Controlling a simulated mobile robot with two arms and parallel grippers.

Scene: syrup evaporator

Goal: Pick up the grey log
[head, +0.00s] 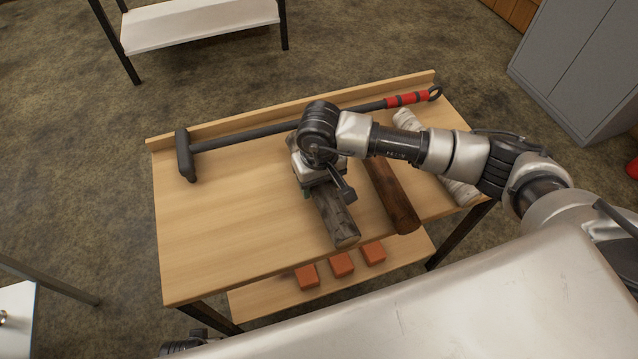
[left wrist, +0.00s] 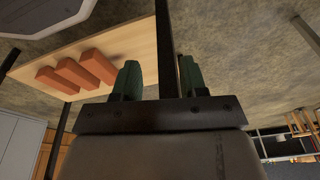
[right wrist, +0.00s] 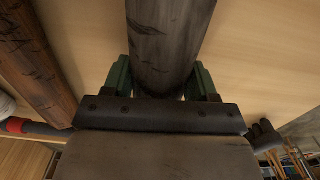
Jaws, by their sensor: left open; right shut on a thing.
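The grey log (head: 337,217) lies on the wooden table, its near end toward the table's front edge. My right gripper (head: 312,186) is over it from above, covering its middle. In the right wrist view the grey log (right wrist: 168,45) sits between the two green fingers of the right gripper (right wrist: 160,82), which are shut on it. I cannot tell any gap between log and tabletop. My left gripper (left wrist: 156,82) is open and empty, low beside the table; in the head view only a dark bit of that arm shows at the bottom left.
A brown log (head: 396,203) lies close to the right of the grey log, and a pale birch log (head: 461,190) farther right. A long black poker with a red grip (head: 407,99) lies along the back. Orange bricks (head: 341,264) sit on the lower shelf.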

